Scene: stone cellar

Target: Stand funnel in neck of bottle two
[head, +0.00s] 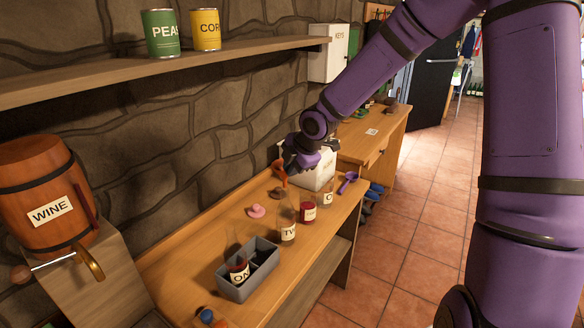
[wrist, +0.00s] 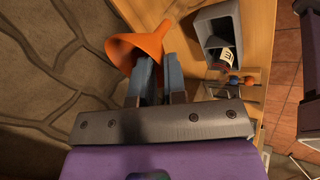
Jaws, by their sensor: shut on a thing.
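The orange funnel (head: 281,176) is at my gripper (head: 290,163), above the far part of the bench. In the wrist view my gripper (wrist: 159,72) is shut on the funnel (wrist: 126,54), whose wide mouth faces the lower left, so it is tilted. Bottle two (head: 288,230), a clear bottle with a white label reading "TW", stands upright on the bench near its front edge, right of the grey crate. The funnel is apart from it, farther back. The neck of bottle two is hard to make out.
The grey crate (head: 231,292) holds a bottle labelled "ON" (head: 238,271). A dark red bottle (head: 307,212) and another labelled bottle (head: 327,198) stand beyond bottle two. A pink item (head: 256,211) and a purple scoop-like item (head: 348,179) lie on the bench. A wooden wine barrel (head: 44,190) stands left.

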